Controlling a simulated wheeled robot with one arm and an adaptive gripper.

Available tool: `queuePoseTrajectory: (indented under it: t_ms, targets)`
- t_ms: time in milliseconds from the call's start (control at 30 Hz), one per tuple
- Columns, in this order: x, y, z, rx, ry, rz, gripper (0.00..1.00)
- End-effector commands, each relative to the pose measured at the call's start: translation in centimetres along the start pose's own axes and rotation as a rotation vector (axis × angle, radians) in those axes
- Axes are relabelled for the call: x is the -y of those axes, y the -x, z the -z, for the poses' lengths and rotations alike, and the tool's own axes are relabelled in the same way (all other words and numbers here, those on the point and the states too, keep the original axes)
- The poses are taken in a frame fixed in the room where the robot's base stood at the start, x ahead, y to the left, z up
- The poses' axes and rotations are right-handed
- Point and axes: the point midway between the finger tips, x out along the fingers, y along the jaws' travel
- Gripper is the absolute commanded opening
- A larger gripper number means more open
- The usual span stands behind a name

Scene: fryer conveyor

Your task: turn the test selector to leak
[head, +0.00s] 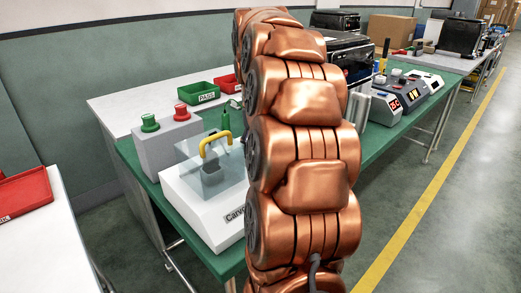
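I cannot pick out a test selector or a "leak" marking in the head view. Small control boxes stand on the right of the green bench. The nearest box (385,108) has a red lit display, and a box behind it (408,88) has small controls too fine to read. My copper arm rises through the middle of the picture and hides part of the bench and the machines behind it. My gripper does not show.
On the bench's left part are a white machine (196,205) with a yellow handle (215,142) and a grey box (165,148) with green and red knobs. A green tray (202,93) lies behind. A clear floor aisle with a yellow line (430,190) runs along the right.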

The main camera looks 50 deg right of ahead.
Motion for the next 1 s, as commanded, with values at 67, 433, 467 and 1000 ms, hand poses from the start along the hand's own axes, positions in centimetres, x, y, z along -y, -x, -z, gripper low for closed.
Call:
queuePoseTrajectory:
  t_ms: [67,433,467,1000]
  targets:
    - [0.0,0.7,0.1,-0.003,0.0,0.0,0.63]
    - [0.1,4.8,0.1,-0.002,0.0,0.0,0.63]
    - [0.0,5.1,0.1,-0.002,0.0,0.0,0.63]
    - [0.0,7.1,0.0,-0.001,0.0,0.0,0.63]
